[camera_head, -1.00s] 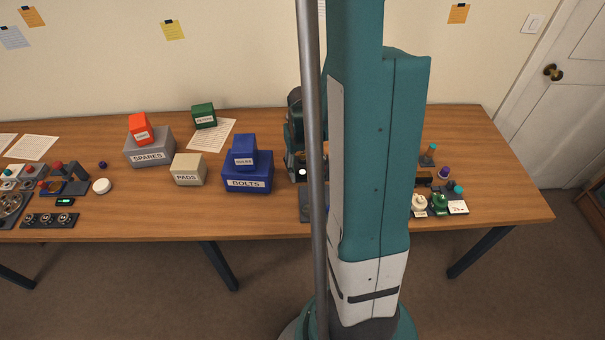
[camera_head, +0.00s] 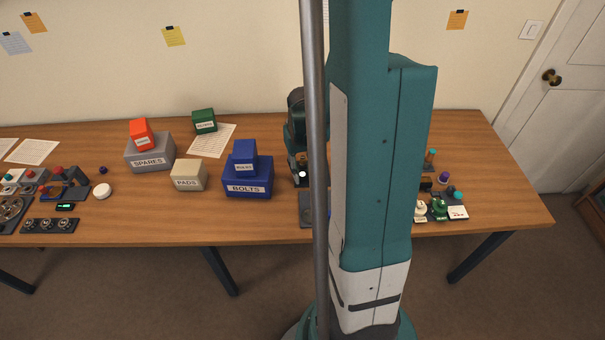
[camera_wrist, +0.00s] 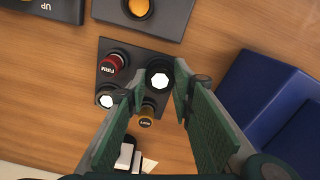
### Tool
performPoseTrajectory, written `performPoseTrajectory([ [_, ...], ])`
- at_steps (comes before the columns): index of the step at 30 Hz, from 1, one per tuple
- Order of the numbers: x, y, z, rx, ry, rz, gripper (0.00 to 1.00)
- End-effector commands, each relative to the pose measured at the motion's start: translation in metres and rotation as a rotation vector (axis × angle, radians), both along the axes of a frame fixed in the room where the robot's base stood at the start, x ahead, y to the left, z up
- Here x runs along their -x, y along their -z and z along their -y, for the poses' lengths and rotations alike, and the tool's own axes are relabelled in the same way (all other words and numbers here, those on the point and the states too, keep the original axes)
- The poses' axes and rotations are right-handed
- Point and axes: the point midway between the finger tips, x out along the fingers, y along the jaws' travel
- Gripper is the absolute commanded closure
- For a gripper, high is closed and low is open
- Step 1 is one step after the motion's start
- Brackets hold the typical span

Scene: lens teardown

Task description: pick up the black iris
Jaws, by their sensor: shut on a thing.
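The black iris (camera_wrist: 152,67), a dark round piece with a white many-sided face, sits between the fingertips of my gripper (camera_wrist: 160,83) in the wrist view. The fingers, with green ribbed pads, are shut on it. It appears over the dark plate (camera_wrist: 108,47); whether it still touches the plate I cannot tell. A second black piece with a white face (camera_wrist: 105,98) is left of the fingers. In the head view my arm and a grey pole hide much of the work area.
A red-topped piece (camera_wrist: 112,63) and an amber-topped piece (camera_wrist: 146,121) stand close to the fingers. A blue box (camera_wrist: 262,85) is to the right in the wrist view. In the head view, the blue BOLTS box (camera_head: 247,186) stands left of my arm, with bare table in front.

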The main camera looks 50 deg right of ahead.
Motion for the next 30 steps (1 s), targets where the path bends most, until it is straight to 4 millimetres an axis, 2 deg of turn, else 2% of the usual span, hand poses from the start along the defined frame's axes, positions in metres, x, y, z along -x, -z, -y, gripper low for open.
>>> performPoseTrajectory([
  [18,0.0,-0.071,0.0,0.0,0.0,0.0,0.88],
  [24,0.0,-0.081,0.0,0.0,0.0,0.0,0.88],
  [30,0.0,-0.083,0.0,0.0,0.0,0.0,0.88],
])
